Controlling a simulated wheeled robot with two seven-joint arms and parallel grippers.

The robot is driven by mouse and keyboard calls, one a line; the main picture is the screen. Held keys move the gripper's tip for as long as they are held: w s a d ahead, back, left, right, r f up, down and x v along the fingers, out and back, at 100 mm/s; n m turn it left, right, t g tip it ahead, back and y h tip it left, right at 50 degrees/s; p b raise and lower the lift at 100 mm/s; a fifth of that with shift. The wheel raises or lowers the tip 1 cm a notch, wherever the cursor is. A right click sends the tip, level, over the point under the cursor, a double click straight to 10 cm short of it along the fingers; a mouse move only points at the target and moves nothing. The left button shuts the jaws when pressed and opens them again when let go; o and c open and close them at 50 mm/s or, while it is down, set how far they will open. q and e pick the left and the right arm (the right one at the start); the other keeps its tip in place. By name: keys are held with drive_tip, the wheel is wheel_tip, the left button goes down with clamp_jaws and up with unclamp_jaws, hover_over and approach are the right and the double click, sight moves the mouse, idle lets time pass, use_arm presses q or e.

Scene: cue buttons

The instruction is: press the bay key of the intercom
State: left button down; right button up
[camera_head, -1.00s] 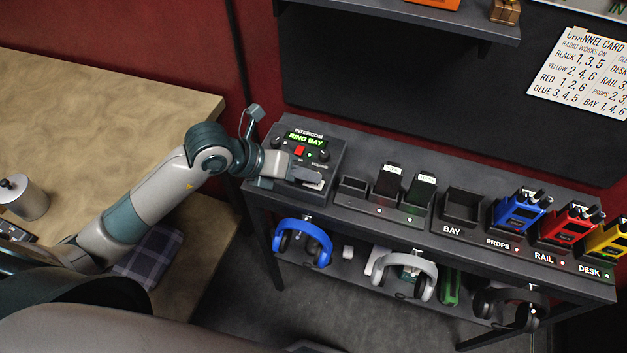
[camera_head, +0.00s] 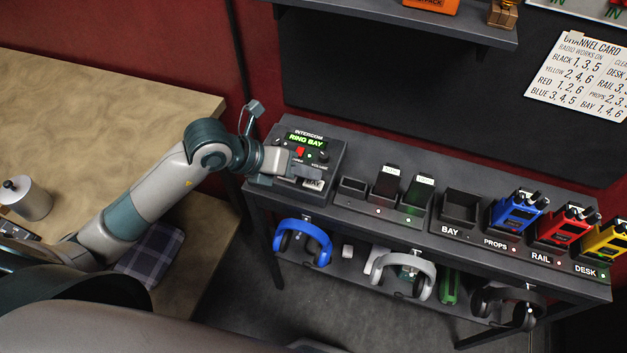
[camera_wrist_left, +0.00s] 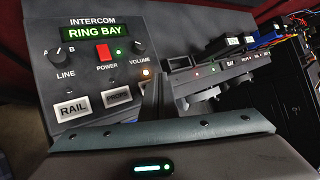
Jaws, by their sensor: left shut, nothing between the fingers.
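The intercom (camera_head: 333,146) is a dark grey box on the left end of the shelf unit; its green display (camera_wrist_left: 92,33) reads RING BAY. In the left wrist view the white RAIL key (camera_wrist_left: 74,107) and PROPS key (camera_wrist_left: 117,97) show. My left gripper (camera_head: 314,172) is shut and empty, over the intercom's lower right part. My right gripper is not in view.
Headphones (camera_head: 303,243) hang below. A shelf (camera_head: 400,22) overhangs behind.

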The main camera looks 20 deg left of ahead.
sight(308, 185)
use_arm(q)
drive_tip(key=shift+r, duration=0.1)
drive_tip(key=shift+r+p, duration=1.9)
drive_tip(key=shift+r, duration=0.55)
